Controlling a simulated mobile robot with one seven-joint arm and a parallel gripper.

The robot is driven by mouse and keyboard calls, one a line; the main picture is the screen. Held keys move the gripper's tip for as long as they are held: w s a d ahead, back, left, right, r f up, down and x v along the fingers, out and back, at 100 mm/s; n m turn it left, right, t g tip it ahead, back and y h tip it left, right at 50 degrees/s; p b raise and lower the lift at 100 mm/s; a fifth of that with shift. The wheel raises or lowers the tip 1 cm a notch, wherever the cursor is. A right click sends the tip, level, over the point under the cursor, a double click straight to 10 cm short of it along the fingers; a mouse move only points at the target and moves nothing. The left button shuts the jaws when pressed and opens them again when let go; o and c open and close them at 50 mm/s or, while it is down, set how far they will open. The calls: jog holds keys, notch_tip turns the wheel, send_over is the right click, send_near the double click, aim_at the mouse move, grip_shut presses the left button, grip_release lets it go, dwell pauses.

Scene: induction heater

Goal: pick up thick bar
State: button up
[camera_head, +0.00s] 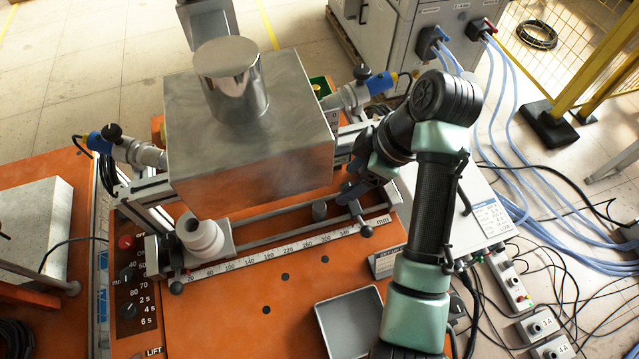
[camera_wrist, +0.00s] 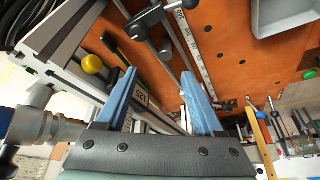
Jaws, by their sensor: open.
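No bar stands out clearly as the thick bar in either view. In the wrist view my gripper (camera_wrist: 156,78) has its two blue fingers spread apart, with nothing held between them. Beyond and between the fingers lie a grey rail (camera_wrist: 172,62) and part of the heater's frame. In the head view the heater's big metal box (camera_head: 240,150) carries a shiny upright cylinder (camera_head: 232,85).
A knobbed clamp (camera_head: 357,208) sits on the rail beside my arm, and it also shows in the wrist view (camera_wrist: 152,18). A grey tray (camera_head: 350,322) lies on the orange table (camera_head: 235,315). Cables cover the right side.

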aim_at(320, 206)
jog(key=x, duration=0.7)
jog(key=shift+s+a+b, duration=0.15)
jog(key=shift+s+b, duration=0.1)
jog(key=shift+b, duration=0.1)
jog(key=shift+a+f, duration=0.35)
jog(key=shift+f, duration=0.15)
jog(key=p+x, duration=0.1)
jog(key=x, duration=0.3)
jog(key=shift+s+a+f, duration=0.1)
jog(key=shift+a, duration=0.2)
jog(key=shift+c, duration=0.2)
grip_shut()
